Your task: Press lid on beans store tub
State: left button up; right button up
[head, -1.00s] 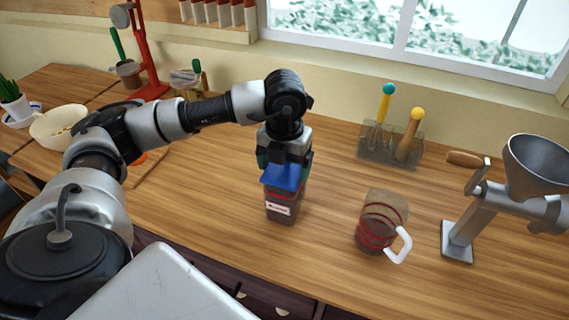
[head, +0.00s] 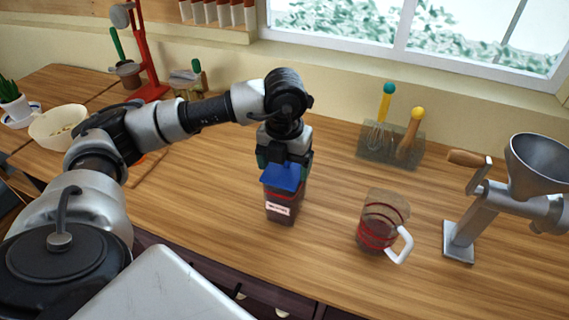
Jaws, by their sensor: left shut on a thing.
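The beans store tub (head: 282,207) is a dark, see-through tub with a white label, standing upright on the wooden counter. The blue lid (head: 281,178) is at the top of the tub, over its mouth. I cannot tell whether it is seated all the way down. My left gripper (head: 284,163) points straight down over the tub and is shut on the blue lid; its fingertips are partly hidden behind the lid. My right gripper is not in view.
A measuring jug (head: 378,226) with red bands and a white handle stands right of the tub. A metal grinder (head: 487,207) is further right. A grey utensil holder (head: 389,148) stands by the wall. A cream bowl (head: 60,127) is far left. Counter between tub and jug is clear.

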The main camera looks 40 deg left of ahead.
pick_arm(q)
jog(key=o, duration=0.8)
jog(key=shift+r+p, duration=2.55)
jog(key=shift+r, duration=1.45)
jog(key=shift+c, duration=0.3)
grip_shut()
